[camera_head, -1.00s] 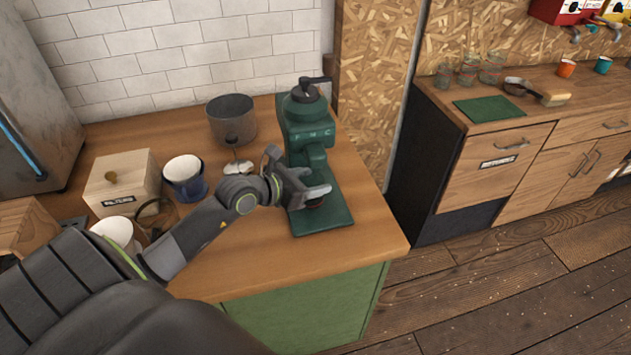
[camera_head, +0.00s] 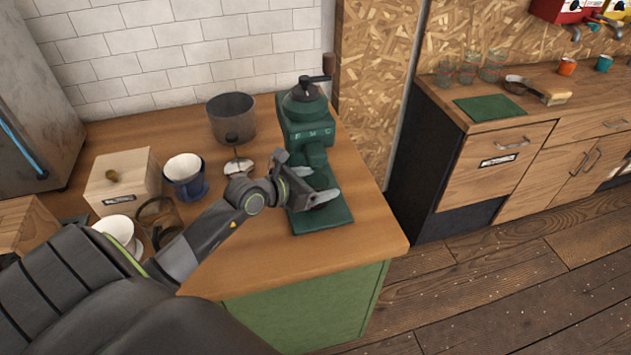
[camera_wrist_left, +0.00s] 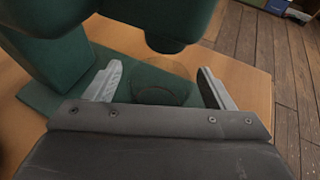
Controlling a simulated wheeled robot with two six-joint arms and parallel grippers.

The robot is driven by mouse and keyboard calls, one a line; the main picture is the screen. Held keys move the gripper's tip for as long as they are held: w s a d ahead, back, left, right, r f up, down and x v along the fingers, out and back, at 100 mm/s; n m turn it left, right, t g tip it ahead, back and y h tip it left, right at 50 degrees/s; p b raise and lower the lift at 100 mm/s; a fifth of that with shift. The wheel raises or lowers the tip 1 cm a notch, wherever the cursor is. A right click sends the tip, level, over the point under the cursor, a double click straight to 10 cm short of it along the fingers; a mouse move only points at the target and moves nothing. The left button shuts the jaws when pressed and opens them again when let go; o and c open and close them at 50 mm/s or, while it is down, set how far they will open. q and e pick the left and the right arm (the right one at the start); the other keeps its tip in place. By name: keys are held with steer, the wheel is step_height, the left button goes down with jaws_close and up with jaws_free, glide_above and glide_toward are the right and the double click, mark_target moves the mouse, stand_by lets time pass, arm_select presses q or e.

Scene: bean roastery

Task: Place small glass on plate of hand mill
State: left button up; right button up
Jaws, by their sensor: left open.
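The green hand mill (camera_head: 306,130) stands on the wooden counter, and its flat green plate (camera_head: 325,222) reaches forward from its foot. The small glass (camera_wrist_left: 160,85) is clear and faint in the left wrist view. It appears to stand on the plate (camera_wrist_left: 45,98), under the mill's dark green overhang (camera_wrist_left: 165,25). My left gripper (camera_head: 316,186) is low over the plate. In the left wrist view my left gripper (camera_wrist_left: 160,74) is open, one finger each side of the glass, with visible gaps. In the head view the glass cannot be made out. My right gripper is out of view.
Left of the mill stand a dark pot (camera_head: 232,118), a blue-and-white cup (camera_head: 185,177), a wooden box (camera_head: 124,182), a glass jug (camera_head: 160,218) and a white cup (camera_head: 117,230). The counter's front right is clear. Jars (camera_head: 468,70) stand on the other counter.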

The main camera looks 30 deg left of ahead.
arm_select(q)
steer(key=shift+r, duration=0.1)
steer(key=p+v, duration=0.1)
steer(key=v, duration=1.1)
steer(key=shift+p, duration=0.3)
